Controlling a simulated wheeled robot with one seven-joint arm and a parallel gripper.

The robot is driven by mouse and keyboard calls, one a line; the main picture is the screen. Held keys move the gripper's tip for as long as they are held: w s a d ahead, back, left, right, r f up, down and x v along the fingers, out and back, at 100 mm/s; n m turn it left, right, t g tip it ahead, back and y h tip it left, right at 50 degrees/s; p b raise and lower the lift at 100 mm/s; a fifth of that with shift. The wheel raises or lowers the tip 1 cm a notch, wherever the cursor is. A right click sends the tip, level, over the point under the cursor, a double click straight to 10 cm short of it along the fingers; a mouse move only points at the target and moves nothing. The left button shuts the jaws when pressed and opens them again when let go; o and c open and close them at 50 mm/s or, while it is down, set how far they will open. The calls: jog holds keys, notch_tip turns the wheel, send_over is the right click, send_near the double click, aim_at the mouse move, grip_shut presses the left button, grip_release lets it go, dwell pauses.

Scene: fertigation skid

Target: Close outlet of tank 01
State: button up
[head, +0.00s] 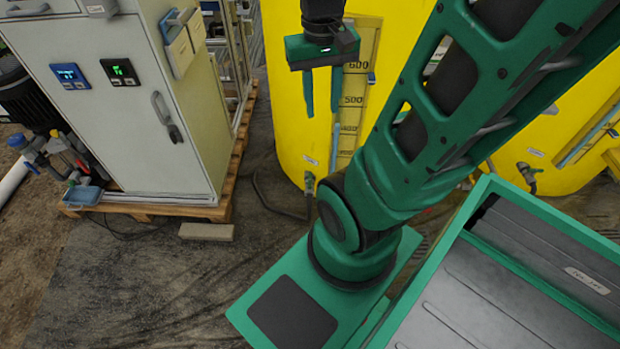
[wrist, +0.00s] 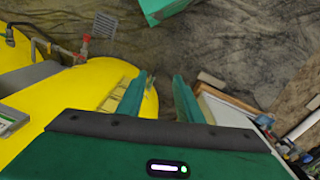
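A yellow tank (head: 285,100) with a scale strip stands behind my gripper in the head view. A small outlet fitting (head: 309,183) sits low on its front; its handle position is too small to tell. A second yellow tank (head: 560,155) stands at the right, partly hidden by my arm, with a grey outlet fitting (head: 528,176) low on it. I cannot read which tank is 01. My gripper (head: 323,112) is open and empty, fingers pointing down, in front of the first tank and well above its outlet. The wrist view shows the parted fingers (wrist: 160,78) and yellow tank (wrist: 118,72).
A grey control cabinet (head: 110,110) stands on a wooden pallet (head: 215,212) at the left, with a pump and hoses beside it. A loose block (head: 206,231) lies on the floor. A dark hose (head: 265,200) runs near the first tank.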

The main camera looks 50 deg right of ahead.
jog(key=w+d+f, duration=0.6)
jog(key=w+d, duration=0.3)
jog(key=w, duration=0.3)
jog(key=m, duration=0.3)
send_over(310, 180)
notch_tip(310, 180, down, 51)
jog(key=shift+y, duration=0.3)
notch_tip(310, 180, down, 11)
jog(key=shift+w+d+f, duration=0.1)
jog(key=shift+w+f, duration=0.05)
jog(key=shift+f, duration=0.05)
jog(key=shift+c, duration=0.6)
grip_shut()
